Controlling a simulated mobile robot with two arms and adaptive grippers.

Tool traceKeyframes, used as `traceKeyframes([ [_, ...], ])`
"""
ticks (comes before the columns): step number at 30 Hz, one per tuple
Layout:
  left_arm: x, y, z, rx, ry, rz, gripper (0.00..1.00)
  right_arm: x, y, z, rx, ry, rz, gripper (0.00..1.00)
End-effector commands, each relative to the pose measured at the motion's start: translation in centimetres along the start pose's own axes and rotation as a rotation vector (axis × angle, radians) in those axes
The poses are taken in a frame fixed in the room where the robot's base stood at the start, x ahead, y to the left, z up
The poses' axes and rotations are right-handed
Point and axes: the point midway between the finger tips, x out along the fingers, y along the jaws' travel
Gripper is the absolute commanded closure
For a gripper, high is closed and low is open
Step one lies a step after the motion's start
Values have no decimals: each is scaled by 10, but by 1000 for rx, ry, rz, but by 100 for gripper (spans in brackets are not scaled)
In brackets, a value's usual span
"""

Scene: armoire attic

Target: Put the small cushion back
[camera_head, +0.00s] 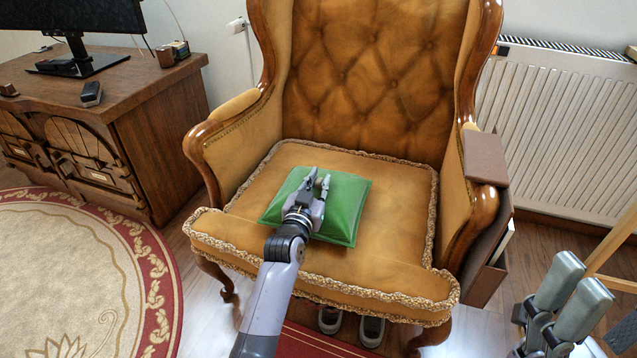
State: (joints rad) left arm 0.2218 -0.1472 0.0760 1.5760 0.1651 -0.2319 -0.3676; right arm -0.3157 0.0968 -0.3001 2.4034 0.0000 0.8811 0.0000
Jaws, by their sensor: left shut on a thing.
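A small green cushion (347,203) lies on the seat of the tan tufted armchair (395,207), near the middle of the seat. My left gripper (319,181) reaches over the cushion from the front and is shut on it. The gripper covers part of the cushion's left half, and its exact grip on the fabric is hard to see. My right gripper (573,283) is at the lower right, away from the chair, with its two fingers apart and nothing between them.
A wooden desk (160,110) with a monitor (75,20) stands at the left. A radiator (560,120) is behind the chair at the right. A brown box-like holder (487,283) sits against the chair's right side. Shoes (371,330) lie under the chair. A round rug (80,280) covers the left floor.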

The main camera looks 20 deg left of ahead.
Motion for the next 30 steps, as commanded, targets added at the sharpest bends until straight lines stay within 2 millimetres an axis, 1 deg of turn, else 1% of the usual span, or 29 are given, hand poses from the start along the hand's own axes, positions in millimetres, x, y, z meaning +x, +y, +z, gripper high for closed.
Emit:
traceKeyframes([
  [1, 0, 0, 1, 0, -1, 0, 82, 0, 0, 0, 0, 0, 0, 41],
  [10, 0, 0, 0, 0, 0, 0, 62, 0, 0, 0, 0, -1, 0, 41],
  [20, -1, 0, -1, 0, 0, 0, 62, 1, 0, 0, 0, 0, -1, 41],
  [23, -10, 0, -1, 1, -1, 0, 62, 6, 0, -2, 0, 2, 0, 41],
  [25, -20, 0, -2, 1, -2, 0, 62, 10, 0, -4, 1, 6, 0, 41],
  [30, -56, 0, -3, 2, -3, 0, 62, 15, 0, -6, 3, -23, 11, 41],
])
